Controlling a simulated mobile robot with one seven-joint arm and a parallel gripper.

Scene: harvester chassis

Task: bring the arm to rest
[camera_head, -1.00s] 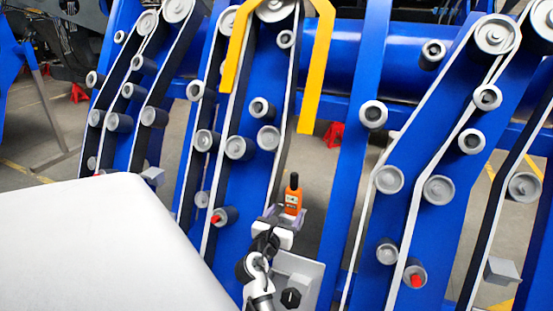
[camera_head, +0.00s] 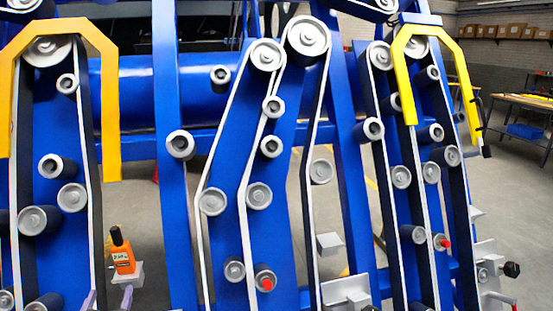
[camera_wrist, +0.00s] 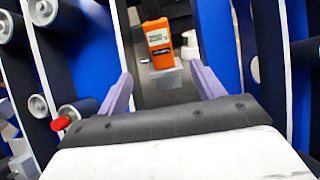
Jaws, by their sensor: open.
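My gripper (camera_head: 108,300) shows only as purple fingertips at the bottom left of the head view. In the wrist view my gripper (camera_wrist: 161,74) is open, its two purple fingers spread with nothing between them. An orange device with a black top and a pale label (camera_head: 122,258) stands on a small grey block, just beyond the fingertips. In the wrist view the orange device (camera_wrist: 159,42) appears past the fingertips, centred between them and apart from both. Most of my arm is out of the head view.
Blue chassis panels (camera_head: 225,170) with grey rollers and belts stand close around. A yellow guard (camera_head: 111,120) is above left, another yellow guard (camera_head: 404,80) at upper right. A workbench (camera_head: 520,105) stands far right on open grey floor.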

